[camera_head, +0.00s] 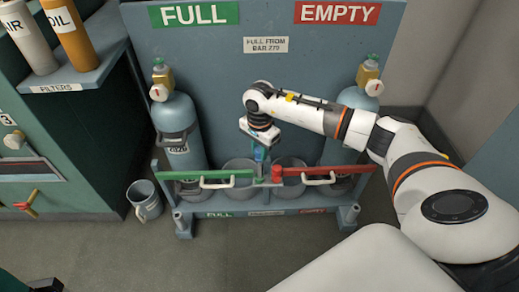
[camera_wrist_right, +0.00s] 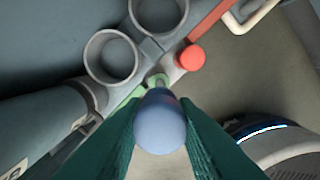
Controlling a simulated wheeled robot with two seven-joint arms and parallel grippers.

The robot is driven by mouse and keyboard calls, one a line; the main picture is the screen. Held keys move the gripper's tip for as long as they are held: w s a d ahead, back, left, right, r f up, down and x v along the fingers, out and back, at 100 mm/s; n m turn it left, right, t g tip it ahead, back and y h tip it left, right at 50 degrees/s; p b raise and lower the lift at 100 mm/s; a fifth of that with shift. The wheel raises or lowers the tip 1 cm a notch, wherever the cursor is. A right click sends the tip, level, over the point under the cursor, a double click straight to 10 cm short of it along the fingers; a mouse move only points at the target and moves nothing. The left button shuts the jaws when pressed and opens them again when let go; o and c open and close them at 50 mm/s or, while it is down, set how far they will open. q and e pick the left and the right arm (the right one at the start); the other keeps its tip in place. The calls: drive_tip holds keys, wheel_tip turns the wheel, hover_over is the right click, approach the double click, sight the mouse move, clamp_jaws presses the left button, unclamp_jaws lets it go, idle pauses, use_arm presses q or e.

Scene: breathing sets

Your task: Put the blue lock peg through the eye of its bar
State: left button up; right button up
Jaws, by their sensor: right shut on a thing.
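My right gripper (camera_head: 261,148) is shut on the blue lock peg (camera_head: 260,156), above the middle of the cylinder rack. In the right wrist view the peg's rounded blue end (camera_wrist_right: 160,128) sits between the dark green fingers. The green bar (camera_head: 205,174) lies across the left bay, and the red bar (camera_head: 305,171) lies across the right bay. A green eye (camera_wrist_right: 157,81) shows just beyond the peg in the wrist view. The peg's lower end is hidden there, so I cannot tell whether it is in the eye. My left gripper is not clearly seen.
A blue-grey cylinder (camera_head: 180,130) stands in the left bay, and another (camera_head: 358,100) stands at the right, partly behind my right arm.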

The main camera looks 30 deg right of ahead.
drive_tip(key=o, duration=1.1)
drive_tip(key=shift+c, duration=0.2)
